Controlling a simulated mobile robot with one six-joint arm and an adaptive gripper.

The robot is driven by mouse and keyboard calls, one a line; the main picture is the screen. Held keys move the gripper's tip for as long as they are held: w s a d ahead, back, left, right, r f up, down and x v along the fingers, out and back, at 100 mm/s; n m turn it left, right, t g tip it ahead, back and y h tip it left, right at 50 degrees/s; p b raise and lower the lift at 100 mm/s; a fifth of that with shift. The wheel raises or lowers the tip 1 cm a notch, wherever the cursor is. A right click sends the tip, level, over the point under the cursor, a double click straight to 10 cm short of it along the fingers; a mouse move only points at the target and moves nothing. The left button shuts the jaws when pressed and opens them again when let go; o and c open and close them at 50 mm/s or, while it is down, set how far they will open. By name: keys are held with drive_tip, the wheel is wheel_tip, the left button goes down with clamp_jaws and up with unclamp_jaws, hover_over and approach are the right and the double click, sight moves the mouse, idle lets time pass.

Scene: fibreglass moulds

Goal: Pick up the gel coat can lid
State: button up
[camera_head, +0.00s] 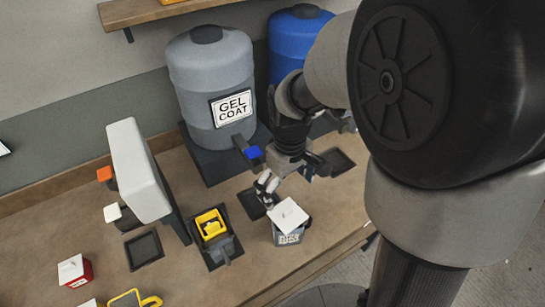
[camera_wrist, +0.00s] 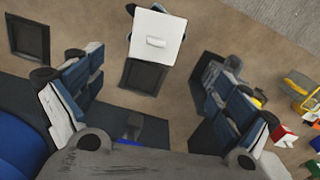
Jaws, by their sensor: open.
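The gel coat can lid (camera_head: 288,213) is a white square plate with a small raised handle. It sits on a small grey labelled can (camera_head: 288,238) near the bench's front edge; the label is too small to read surely. In the wrist view the lid (camera_wrist: 150,22) is at the top centre, beyond my fingertips, and hides most of the can. My gripper (camera_head: 290,174) is open and empty, behind and above the lid in the head view. Its two fingers stand wide apart in the wrist view (camera_wrist: 152,75), with nothing between them.
A grey GEL COAT drum (camera_head: 212,75) with a blue-handled tap stands behind my gripper, beside a blue drum (camera_head: 287,45). A yellow container (camera_head: 211,224) sits left of the can. A white upright tank (camera_head: 138,170) and a red can (camera_head: 74,270) are further left. A dark square tray (camera_head: 143,249) is empty.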

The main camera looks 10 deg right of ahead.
drive_tip(key=b, duration=0.1)
hover_over(288, 211)
drive_tip(key=f, duration=0.6)
drive_tip(key=shift+w+a+f, duration=0.25)
drive_tip(key=shift+a+f, duration=0.05)
drive_tip(key=shift+a, duration=0.1)
drive_tip(key=f+b, duration=0.1)
drive_tip(key=f, duration=0.1)
drive_tip(key=d+f, duration=0.1)
drive_tip(key=f, duration=0.1)
drive_tip(key=shift+f+b, duration=0.1)
drive_tip(key=shift+b, duration=0.3)
drive_tip(key=shift+a+f, duration=0.1)
drive_tip(key=shift+f, duration=0.4)
drive_tip(key=shift+c, duration=0.3)
drive_tip(key=c, duration=0.9)
drive_tip(key=shift+s, duration=0.2)
drive_tip(key=c, duration=0.5)
drive_tip(key=shift+s+f, duration=0.1)
drive_tip(key=shift+c, duration=0.5)
